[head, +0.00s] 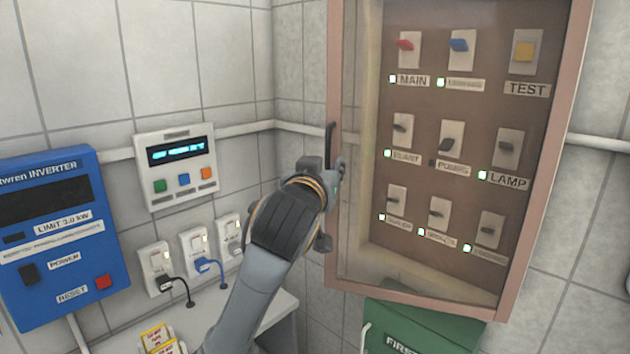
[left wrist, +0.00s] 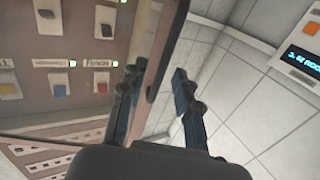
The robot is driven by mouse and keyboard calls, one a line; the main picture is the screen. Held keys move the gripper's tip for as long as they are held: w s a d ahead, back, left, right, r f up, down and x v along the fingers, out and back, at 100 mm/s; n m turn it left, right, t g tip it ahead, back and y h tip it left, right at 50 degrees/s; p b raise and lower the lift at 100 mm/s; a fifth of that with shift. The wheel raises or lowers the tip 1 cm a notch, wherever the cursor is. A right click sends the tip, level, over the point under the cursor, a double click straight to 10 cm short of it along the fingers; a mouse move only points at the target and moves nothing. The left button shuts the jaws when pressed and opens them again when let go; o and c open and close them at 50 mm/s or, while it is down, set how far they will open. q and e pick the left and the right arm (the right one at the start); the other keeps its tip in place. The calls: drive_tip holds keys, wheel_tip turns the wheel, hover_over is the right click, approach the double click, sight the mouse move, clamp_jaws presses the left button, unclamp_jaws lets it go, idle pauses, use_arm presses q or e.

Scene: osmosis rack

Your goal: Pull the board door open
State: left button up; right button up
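The board door has a pinkish-brown frame (head: 544,160) around a clear pane, in front of a brown panel of switches. It looks shut or nearly so. A dark upright handle (head: 330,146) is on its left edge. My left gripper (head: 334,172) is at that edge, by the lower part of the handle. In the left wrist view the left gripper (left wrist: 156,82) is open, with one finger on each side of the dark handle (left wrist: 166,50). A gap shows between the handle and the right-hand finger; contact with the other is unclear. My right gripper is not in view.
A blue inverter (head: 50,235), a white control box (head: 176,168) and sockets with plugs (head: 158,268) are on the left wall. A green box (head: 415,330) is below the board. A pale pipe (head: 240,130) runs along the wall behind the gripper.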

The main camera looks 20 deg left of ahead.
use_arm(q)
drive_tip(key=s+d+p, duration=0.1)
drive_tip(key=s, duration=0.6)
drive_tip(key=shift+s+d, duration=0.15)
drive_tip(key=shift+s, duration=0.25)
drive_tip(key=shift+p, duration=0.35)
drive_tip(key=shift+w+r, duration=0.1)
drive_tip(key=shift+c, duration=0.4)
